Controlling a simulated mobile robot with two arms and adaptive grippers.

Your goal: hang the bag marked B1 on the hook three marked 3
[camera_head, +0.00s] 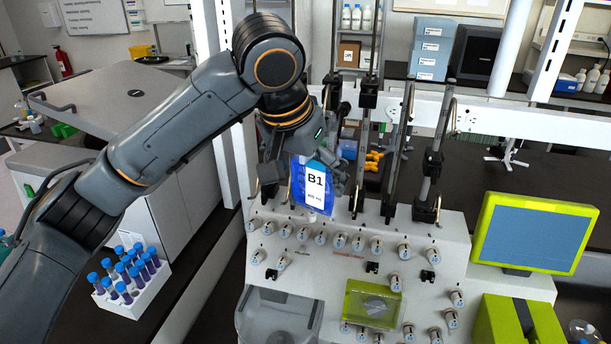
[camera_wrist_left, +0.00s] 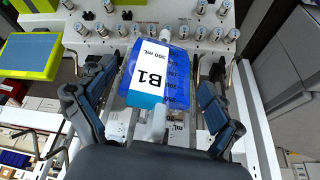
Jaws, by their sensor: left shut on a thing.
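The bag B1 (camera_head: 315,186) is blue with a white label and hangs from my left gripper (camera_head: 303,172), in front of the left part of the machine's rod row. In the left wrist view, the bag (camera_wrist_left: 155,75) lies between the fingers of my left gripper (camera_wrist_left: 152,120), its pale tube end near the palm. The exact contact is hidden. Tall dark rods with hooked tops (camera_head: 398,140) rise from the white machine, close to the right of the bag. I cannot tell which hook is marked 3. The bag is apart from the hooks to its right. My right gripper is not in view.
The white machine (camera_head: 340,265) with several knobs stands below the bag. A green-framed screen (camera_head: 534,234) is at its right. A white rack of blue-capped tubes (camera_head: 135,290) stands at lower left. A white rail (camera_head: 510,121) crosses behind the rods.

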